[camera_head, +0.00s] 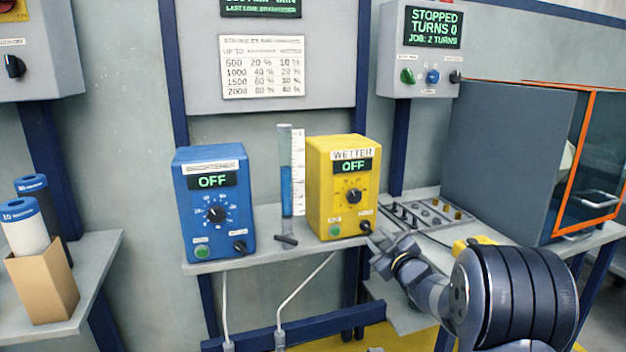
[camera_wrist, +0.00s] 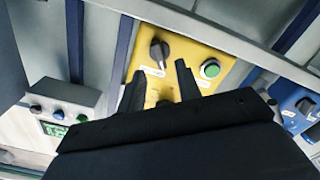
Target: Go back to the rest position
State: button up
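My gripper (camera_head: 377,241) is at the lower right of the yellow WETTER box (camera_head: 325,190), close to its black lower switch (camera_head: 365,227). In the wrist view my gripper (camera_wrist: 160,75) has its two dark fingers apart with nothing seen between them. The yellow box (camera_wrist: 190,48) lies beyond the fingertips, with the black switch (camera_wrist: 159,52) and green button (camera_wrist: 210,69) past them. Whether a finger touches the box I cannot tell. The WETTER display reads OFF.
The blue box (camera_head: 215,205), also OFF, and a measuring cylinder (camera_head: 287,180) with blue liquid stand left of the yellow box. A tray with small parts (camera_head: 425,214) and a grey cabinet (camera_head: 510,155) with an orange-framed door are at right. A cardboard box (camera_head: 42,285) stands far left.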

aim_at(368, 228)
jog(key=v, duration=0.6)
jog(key=x, duration=1.1)
jog(key=shift+s+r, duration=0.1)
jog(key=shift+r, duration=0.05)
jog(key=shift+s+d+m+p, duration=0.3)
jog(key=shift+s+m+p, duration=0.5)
jog(key=shift+m+p, duration=1.65)
jog(key=shift+s+d+m+p, duration=0.35)
jog(key=shift+s+m+p, duration=0.45)
jog(key=shift+m+p, duration=1.65)
jog(key=shift+s+d+m+p, duration=0.3)
jog(key=shift+s+m+p, duration=0.5)
jog(key=shift+m+p, duration=1.65)
jog(key=shift+n+p, duration=0.55)
